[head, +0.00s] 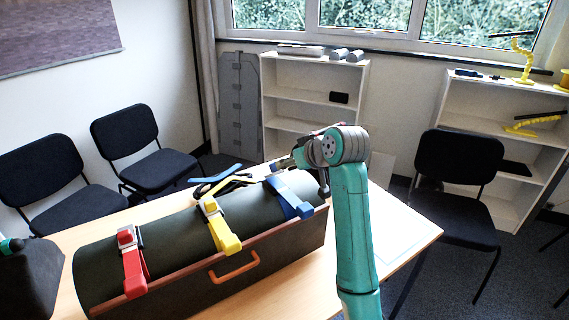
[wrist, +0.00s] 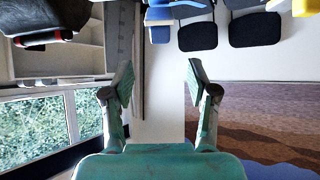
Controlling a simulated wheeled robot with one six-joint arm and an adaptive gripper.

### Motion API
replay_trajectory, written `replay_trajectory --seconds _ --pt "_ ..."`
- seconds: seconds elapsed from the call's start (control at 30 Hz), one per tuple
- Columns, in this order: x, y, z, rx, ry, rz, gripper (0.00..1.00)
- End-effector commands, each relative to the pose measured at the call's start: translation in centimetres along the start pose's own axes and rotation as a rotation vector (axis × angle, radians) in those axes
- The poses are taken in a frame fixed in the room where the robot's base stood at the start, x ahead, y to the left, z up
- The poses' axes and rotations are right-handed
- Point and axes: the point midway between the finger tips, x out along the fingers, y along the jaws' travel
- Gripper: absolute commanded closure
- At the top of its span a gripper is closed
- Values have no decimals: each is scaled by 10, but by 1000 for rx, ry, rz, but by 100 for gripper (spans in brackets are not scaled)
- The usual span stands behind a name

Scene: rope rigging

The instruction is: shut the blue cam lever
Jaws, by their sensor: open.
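The blue cam lever (head: 291,197) is on a blue strap at the right end of a dark green roll (head: 165,240). It slopes down over the front side of the roll. Its upper end lies close to my gripper and I cannot tell its exact angle. A blue piece also shows at the top of the wrist view (wrist: 180,10), and I cannot tell whether it is the lever. My gripper (head: 284,163) is above and behind the blue strap in the head view. In the wrist view its two fingers (wrist: 160,72) stand wide apart with nothing between them.
A yellow lever (head: 223,232) and a red lever (head: 134,268) sit on straps farther left. The roll rests in a brown-edged box with an orange handle (head: 234,268) on a wooden table (head: 60,306). Blue, black and yellow pieces lie behind it. Chairs and shelves stand around.

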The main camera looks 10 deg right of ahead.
Motion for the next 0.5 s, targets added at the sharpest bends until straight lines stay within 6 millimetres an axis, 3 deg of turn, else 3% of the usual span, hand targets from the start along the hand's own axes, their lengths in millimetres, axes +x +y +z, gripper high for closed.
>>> replay_trajectory --seconds 0.17,0.47,0.5 --pt "-14 0 0 0 0 1 42" --pt "-17 0 1 0 -1 0 42" --pt "-17 0 0 0 -1 0 49"
